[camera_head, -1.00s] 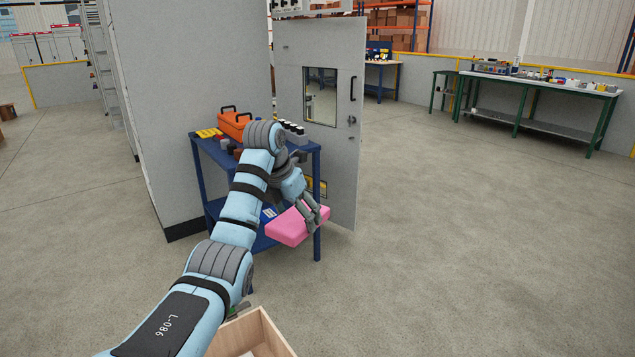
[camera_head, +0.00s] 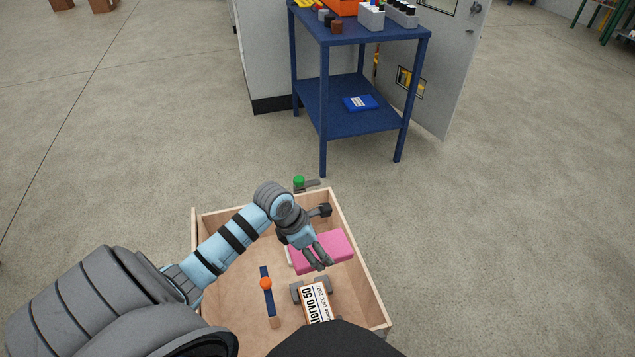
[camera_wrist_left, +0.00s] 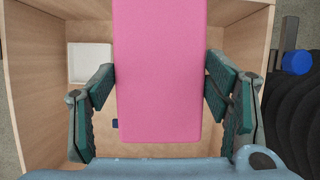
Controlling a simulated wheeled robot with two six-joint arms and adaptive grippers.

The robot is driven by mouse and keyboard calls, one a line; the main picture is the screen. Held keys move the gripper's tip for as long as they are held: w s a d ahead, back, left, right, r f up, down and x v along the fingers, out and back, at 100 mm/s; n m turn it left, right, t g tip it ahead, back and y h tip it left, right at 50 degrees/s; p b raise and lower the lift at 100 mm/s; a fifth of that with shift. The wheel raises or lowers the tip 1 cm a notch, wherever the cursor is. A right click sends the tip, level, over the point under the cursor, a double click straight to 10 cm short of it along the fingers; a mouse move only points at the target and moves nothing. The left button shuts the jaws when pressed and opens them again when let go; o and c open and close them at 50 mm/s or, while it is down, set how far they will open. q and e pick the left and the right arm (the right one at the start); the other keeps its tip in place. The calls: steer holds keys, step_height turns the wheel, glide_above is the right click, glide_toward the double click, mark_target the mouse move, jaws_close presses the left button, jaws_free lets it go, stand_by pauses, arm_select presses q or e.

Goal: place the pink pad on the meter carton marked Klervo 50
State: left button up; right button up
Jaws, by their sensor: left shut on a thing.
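The pink pad (camera_head: 334,245) is held by my left gripper (camera_head: 321,260) over the right part of a wooden crate (camera_head: 366,285). In the left wrist view the pad (camera_wrist_left: 160,75) lies between the two fingers (camera_wrist_left: 160,95) and hides much of the crate floor. The meter carton (camera_head: 317,303) is white with an orange edge and stands in the crate, nearer me than the pad. Its label reads "lervo 50"; the rest is cut off by a dark shape in front. Grey blocks (camera_head: 297,291) show at both sides of the carton. My right gripper is not seen.
A blue bar with an orange ball (camera_head: 266,284) is in the crate, left of the carton. A white square box (camera_wrist_left: 90,62) sits in a crate corner. A green knob (camera_head: 299,181) is by the far wall.

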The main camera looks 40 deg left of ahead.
arm_select(q)
steer(key=shift+m, duration=0.4)
steer(key=s+d+f, duration=0.2)
steer(key=s+f, duration=0.1)
steer(key=shift+s, duration=0.2)
steer(key=b, duration=0.5)
glide_above(321, 304)
steer(key=s+a, duration=0.1)
steer(key=s, duration=0.1)
step_height(321, 304, down, 12)
step_height(321, 304, down, 8)
steer(key=b, duration=0.3)
steer(key=shift+w+r+b, duration=0.15)
steer(key=shift+r+b, duration=0.1)
steer(key=shift+b, duration=0.15)
steer(key=shift+f, duration=0.15)
steer(key=o, duration=1.1)
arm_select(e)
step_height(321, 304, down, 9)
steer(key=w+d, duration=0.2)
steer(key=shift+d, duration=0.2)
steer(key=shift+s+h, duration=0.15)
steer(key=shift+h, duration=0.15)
